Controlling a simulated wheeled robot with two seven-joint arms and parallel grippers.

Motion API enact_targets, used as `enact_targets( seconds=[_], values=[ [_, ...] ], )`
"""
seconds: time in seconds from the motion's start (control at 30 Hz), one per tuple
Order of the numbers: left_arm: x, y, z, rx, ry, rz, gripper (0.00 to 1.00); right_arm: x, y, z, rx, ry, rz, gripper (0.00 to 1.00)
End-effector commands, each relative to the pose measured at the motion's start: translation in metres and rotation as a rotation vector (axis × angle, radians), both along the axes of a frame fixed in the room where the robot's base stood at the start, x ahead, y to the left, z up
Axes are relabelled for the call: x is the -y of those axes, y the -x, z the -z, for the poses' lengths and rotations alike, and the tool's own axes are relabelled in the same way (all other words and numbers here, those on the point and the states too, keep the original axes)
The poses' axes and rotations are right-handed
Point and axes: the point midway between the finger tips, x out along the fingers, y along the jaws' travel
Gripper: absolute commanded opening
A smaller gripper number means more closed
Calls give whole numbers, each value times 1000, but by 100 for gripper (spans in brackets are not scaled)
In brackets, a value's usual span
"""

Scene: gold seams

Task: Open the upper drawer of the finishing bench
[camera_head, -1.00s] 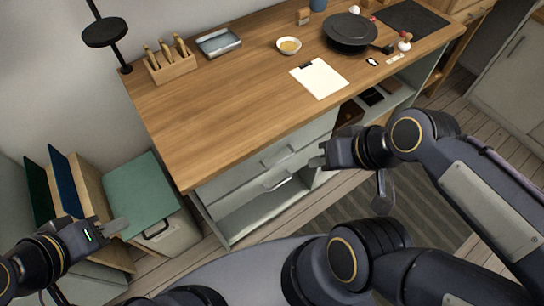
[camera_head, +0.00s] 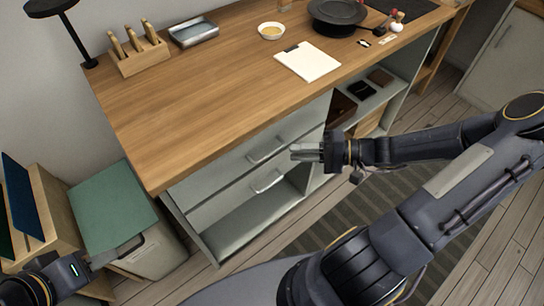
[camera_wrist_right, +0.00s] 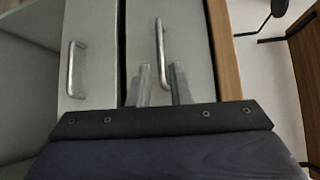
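The finishing bench (camera_head: 200,100) has a wooden top and grey drawer fronts. The upper drawer (camera_head: 225,172) looks shut; its bar handle (camera_head: 266,150) also shows in the right wrist view (camera_wrist_right: 160,45). The lower drawer has a similar handle (camera_head: 267,182), on the left in the wrist view (camera_wrist_right: 73,65). My right gripper (camera_head: 300,152) points at the upper drawer, just right of its handle in the head view. In the wrist view its fingers (camera_wrist_right: 161,85) are apart, with the upper handle lined up between them; contact is not visible. My left gripper (camera_head: 98,262) is low at the left; its opening is unclear.
A green-topped bin (camera_head: 115,210) and upright boards (camera_head: 25,200) stand left of the bench. An open shelf (camera_head: 370,100) with dark items is right of the drawers. A clipboard (camera_head: 308,62), bowl (camera_head: 271,31) and tool block (camera_head: 138,55) sit on top.

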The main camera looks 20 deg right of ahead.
Motion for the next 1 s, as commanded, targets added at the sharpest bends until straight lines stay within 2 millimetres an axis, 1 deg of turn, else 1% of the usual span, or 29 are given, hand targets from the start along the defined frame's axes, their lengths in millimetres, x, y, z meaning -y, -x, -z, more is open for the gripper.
enact_targets(
  seconds=[0.07,0.3,0.43,0.6,0.83,0.87,0.9,1.0],
  values=[
    [0,0,1,0,0,0,36,-7,-4,1,2,-4,-1,18],
    [0,0,7,0,0,0,36,-42,-22,7,0,-2,-7,18],
    [0,0,9,0,0,0,36,-56,-30,10,-2,-2,-6,18],
    [0,0,10,0,0,0,36,-65,-35,11,-2,0,-5,18],
    [0,0,10,0,0,0,36,-66,-35,11,-3,2,-3,18],
    [0,0,10,0,0,0,36,-66,-35,11,-3,2,-3,17],
    [0,0,10,0,0,0,36,-66,-35,11,-3,2,-3,11],
    [0,0,10,0,0,0,36,-66,-35,11,-3,2,-3,0]
  ],
)
